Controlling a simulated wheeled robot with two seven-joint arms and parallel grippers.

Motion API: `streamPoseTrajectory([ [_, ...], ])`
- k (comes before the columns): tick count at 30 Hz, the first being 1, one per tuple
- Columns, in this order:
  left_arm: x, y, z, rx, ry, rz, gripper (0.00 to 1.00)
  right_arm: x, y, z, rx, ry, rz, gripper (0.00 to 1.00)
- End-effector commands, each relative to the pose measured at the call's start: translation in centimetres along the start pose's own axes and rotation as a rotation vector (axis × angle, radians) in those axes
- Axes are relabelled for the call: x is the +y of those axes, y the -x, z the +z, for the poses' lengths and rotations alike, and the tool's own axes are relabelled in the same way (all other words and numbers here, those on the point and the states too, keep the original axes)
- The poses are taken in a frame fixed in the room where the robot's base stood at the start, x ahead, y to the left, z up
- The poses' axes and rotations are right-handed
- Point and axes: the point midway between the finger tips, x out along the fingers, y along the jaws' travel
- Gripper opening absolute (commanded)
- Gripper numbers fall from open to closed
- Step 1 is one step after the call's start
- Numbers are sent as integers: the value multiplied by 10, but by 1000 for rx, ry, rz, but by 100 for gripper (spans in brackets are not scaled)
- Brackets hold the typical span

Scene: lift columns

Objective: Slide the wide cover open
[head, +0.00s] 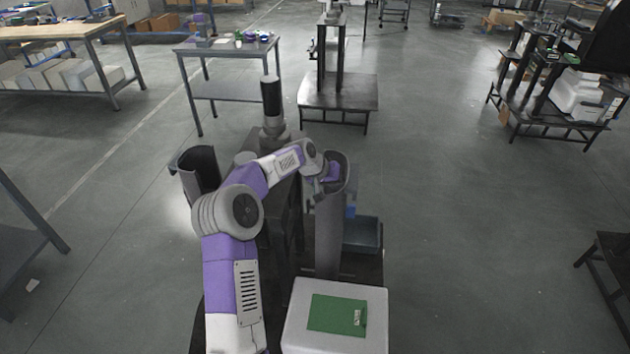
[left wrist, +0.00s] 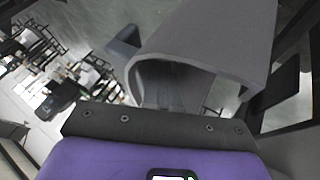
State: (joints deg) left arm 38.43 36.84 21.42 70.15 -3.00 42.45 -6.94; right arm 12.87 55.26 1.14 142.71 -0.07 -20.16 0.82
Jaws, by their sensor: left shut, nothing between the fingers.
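A tall grey column cover (head: 329,238), curved and hollow at the top, stands right of the picture's middle in the head view. I take it for the wide cover, but cannot be sure. A grey curved shell with an open hollow (left wrist: 215,35) fills the upper middle of the left wrist view. My left gripper (head: 330,182) is at the upper part of the column cover, shut and empty. Its fingertips are partly hidden, and I cannot tell whether they touch the cover. A shorter dark curved shell (head: 198,172) stands to the left. My right gripper is out of view.
A white box with a green panel (head: 336,314) is in front of the cover. A blue-grey bin (head: 361,235) sits to its right. A dark upright post (head: 271,98) rises behind. Tables (head: 226,45) stand farther back.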

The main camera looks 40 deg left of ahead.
Motion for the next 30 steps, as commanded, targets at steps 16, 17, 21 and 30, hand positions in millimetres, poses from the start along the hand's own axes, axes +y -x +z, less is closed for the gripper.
streamPoseTrajectory([
  [16, 33, -18, 0, 2, 2, -4, 0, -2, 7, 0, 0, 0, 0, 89],
  [17, 32, -18, 0, 2, 2, -4, 0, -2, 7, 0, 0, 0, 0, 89],
  [21, 33, -14, -1, 2, 1, -4, 0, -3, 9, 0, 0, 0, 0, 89],
  [30, 47, 30, -10, -3, -11, 2, 0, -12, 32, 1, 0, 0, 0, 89],
])
